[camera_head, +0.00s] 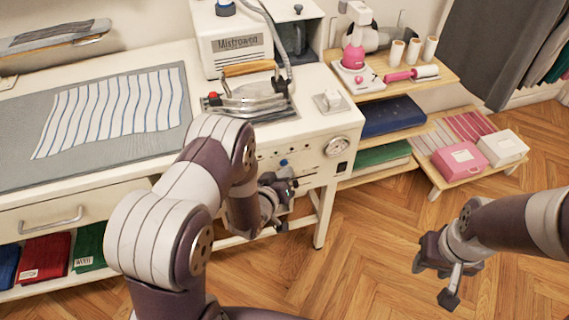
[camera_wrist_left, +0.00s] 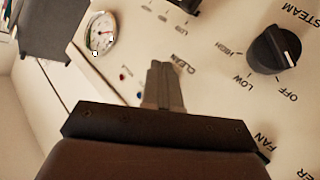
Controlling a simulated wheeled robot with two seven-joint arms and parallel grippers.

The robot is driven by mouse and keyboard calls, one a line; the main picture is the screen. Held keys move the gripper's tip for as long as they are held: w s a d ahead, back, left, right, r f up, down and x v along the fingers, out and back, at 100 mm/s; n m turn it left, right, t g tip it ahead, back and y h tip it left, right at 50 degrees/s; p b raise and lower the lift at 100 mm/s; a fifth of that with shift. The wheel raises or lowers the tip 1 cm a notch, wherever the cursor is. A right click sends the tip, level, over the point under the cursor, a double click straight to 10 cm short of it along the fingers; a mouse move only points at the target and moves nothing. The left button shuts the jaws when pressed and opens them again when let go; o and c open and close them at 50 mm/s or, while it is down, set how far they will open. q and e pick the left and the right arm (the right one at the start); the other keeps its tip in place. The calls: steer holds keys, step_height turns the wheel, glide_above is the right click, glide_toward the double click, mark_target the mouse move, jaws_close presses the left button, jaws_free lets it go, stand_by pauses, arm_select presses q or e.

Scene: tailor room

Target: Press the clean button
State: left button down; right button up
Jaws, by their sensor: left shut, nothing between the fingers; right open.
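The white front panel (camera_head: 265,160) of the ironing station carries the controls. In the left wrist view the "CLEAN" label (camera_wrist_left: 180,64) is printed on this panel, right beside the tips of my left gripper (camera_wrist_left: 162,68). The fingers are shut with nothing between them and point at the panel. The clean button itself is not visible; the fingers may cover it. I cannot tell whether they touch the panel. In the head view my left gripper (camera_head: 288,186) is in front of the panel. My right gripper (camera_head: 447,283) is open and empty above the floor.
A black knob (camera_wrist_left: 274,50) marked "STEAM" and a round gauge (camera_wrist_left: 100,33) flank the fingers. The iron (camera_head: 250,98) rests on top of the station. A low shelf (camera_head: 437,180) with boxes stands at right. The wooden floor (camera_head: 365,255) is clear.

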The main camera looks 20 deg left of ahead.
arm_select(q)
steer(key=shift+w+a, duration=0.25)
steer(key=shift+w, duration=0.15)
stand_by(0.3)
steer(key=shift+s+d, duration=0.3)
steer(key=shift+s, duration=0.2)
steer(key=s+d, duration=0.1)
steer(key=s+d+p, duration=0.1)
steer(key=s, duration=0.1)
steer(key=s+d, duration=0.1)
steer(key=s, duration=0.1)
steer(key=shift+d, duration=0.15)
stand_by(0.6)
